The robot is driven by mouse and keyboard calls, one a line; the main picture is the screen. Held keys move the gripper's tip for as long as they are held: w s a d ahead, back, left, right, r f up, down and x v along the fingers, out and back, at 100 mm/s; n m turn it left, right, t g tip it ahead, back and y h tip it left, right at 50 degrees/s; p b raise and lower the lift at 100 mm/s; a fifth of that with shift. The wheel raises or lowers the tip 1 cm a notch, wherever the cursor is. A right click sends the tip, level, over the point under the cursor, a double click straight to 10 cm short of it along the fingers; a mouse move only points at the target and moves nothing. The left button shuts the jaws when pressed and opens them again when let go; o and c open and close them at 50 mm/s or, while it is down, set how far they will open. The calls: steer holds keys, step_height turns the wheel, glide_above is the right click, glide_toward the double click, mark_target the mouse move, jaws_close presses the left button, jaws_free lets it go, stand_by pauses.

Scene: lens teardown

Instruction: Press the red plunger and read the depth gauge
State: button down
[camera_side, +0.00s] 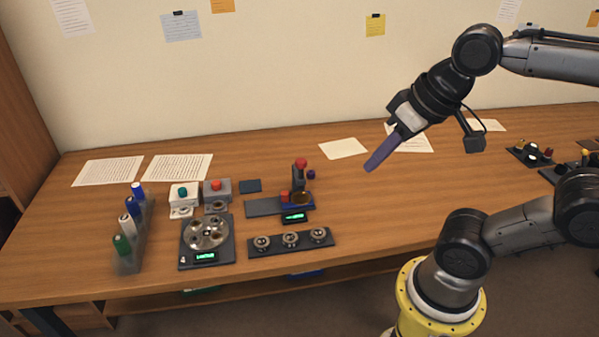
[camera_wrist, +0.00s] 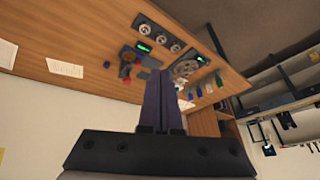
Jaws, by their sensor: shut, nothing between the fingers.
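My gripper (camera_side: 369,166) is shut and empty. It hangs in the air above the back of the table, to the right of the gauge device and apart from everything. In the wrist view my gripper (camera_wrist: 160,73) points toward the devices. The gauge device has a green-lit display (camera_side: 295,217), a blue base and a dark post topped by a red knob (camera_side: 301,163). A smaller red part (camera_side: 285,196) sits lower on it. I cannot tell which red part is the plunger. The display (camera_wrist: 144,47) glows in the wrist view, but its digits are too small to read.
Left of the device stand a grey box with a red button (camera_side: 216,185), a white box with a teal button (camera_side: 184,192) and a round tray with a display (camera_side: 207,235). A dark strip with three round dials (camera_side: 290,239) lies in front. Several markers (camera_side: 129,224) stand far left.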

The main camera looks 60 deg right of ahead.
steer(key=w+d+r+m+g, duration=0.2)
steer(key=w+r+m, duration=0.2)
steer(key=w, duration=0.4)
steer(key=m+g+y, duration=0.1)
steer(key=m+g, duration=0.3)
steer(key=m, duration=0.2)
glide_above(301, 159)
step_height(301, 159, down, 11)
steer(key=shift+w+d+f, duration=0.15)
steer(key=shift+d, duration=0.25)
steer(key=shift+a+f, duration=0.15)
steer(key=shift+f, duration=1.6)
steer(key=shift+a+f, duration=0.15)
steer(key=shift+f, duration=1.55)
